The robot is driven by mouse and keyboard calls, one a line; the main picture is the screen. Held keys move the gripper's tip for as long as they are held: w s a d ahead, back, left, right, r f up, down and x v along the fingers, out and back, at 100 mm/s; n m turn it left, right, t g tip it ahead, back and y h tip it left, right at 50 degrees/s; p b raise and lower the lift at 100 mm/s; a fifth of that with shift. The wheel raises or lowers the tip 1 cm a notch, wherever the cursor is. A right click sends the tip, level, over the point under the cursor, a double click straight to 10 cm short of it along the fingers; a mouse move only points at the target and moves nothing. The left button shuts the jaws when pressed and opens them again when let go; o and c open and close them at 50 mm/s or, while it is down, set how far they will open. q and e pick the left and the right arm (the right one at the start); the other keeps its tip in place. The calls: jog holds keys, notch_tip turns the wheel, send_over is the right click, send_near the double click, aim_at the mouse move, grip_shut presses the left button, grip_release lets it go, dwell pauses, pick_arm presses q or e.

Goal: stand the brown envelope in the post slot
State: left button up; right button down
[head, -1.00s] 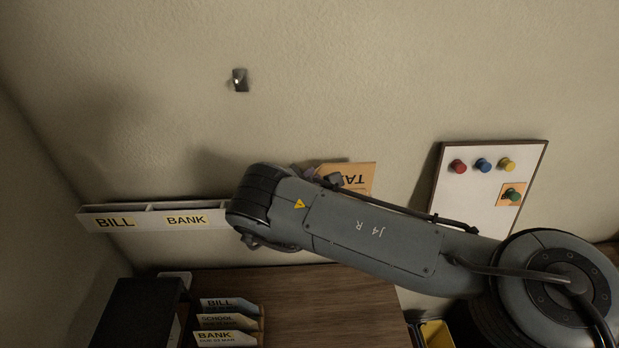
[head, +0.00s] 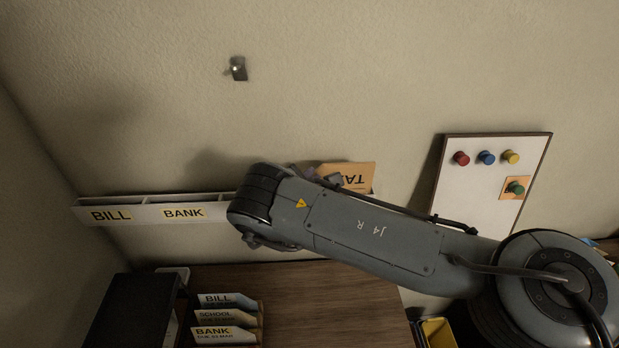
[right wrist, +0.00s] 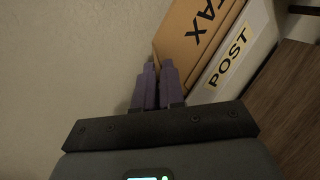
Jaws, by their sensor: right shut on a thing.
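The brown envelope (head: 352,176) shows past my right forearm in the head view, with part of its TAX lettering in sight. In the right wrist view the envelope (right wrist: 187,38) rises behind the white front marked POST (right wrist: 228,62). Its lower edge is hidden there, so how deep it sits in the slot cannot be told. My right gripper (right wrist: 157,84) has its purple fingers close together at the envelope's near edge, shut on it. In the head view my forearm hides these fingers and the POST label. My left gripper is in neither view.
The white wall rack (head: 143,215) has BILL and BANK labels at its left. Lettered files (head: 228,316) stand beside a black box (head: 128,308) on the wooden desk (head: 320,290). A pinboard (head: 480,195) is at the right. A small hook (head: 238,69) is on the wall above.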

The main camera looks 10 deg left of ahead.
jog(key=shift+f+b, duration=0.45)
jog(key=shift+f, duration=0.15)
jog(key=shift+f+b, duration=0.95)
jog(key=shift+f, duration=0.2)
jog(key=c, duration=1.1)
grip_release()
jog(key=shift+c, duration=0.2)
jog(key=shift+s, duration=0.1)
jog(key=p+v, duration=0.1)
jog(key=v, duration=0.9)
jog(key=shift+s+r+p, duration=0.15)
jog(key=shift+s+p, duration=0.15)
jog(key=shift+a, duration=0.1)
